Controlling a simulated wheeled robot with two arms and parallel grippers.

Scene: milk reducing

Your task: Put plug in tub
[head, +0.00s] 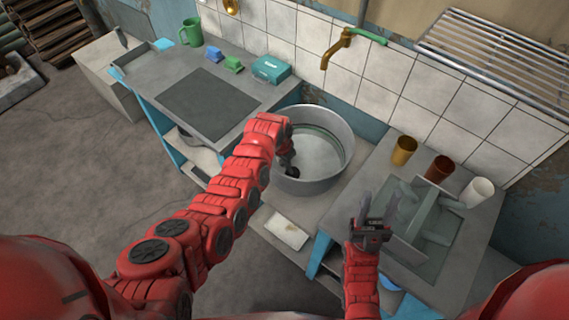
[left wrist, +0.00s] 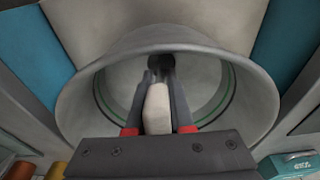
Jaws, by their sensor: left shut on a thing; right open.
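The metal tub (head: 338,165) is a wide round basin between the two counters, and its rim also frames the left wrist view (left wrist: 262,105). My left gripper (head: 289,160) reaches over the tub's left side and is shut on a small dark plug (head: 291,171). The plug is inside the rim outline, low near the tub's near-left inner wall; I cannot tell whether it touches the bottom. In the left wrist view the dark plug (left wrist: 160,64) shows at the fingertips. My right gripper (head: 377,205) is open and empty beside the right-hand sink.
A brass tap (head: 345,42) juts from the tiled wall above the tub. The left counter holds a teal box (head: 271,69) and a green mug (head: 191,32).

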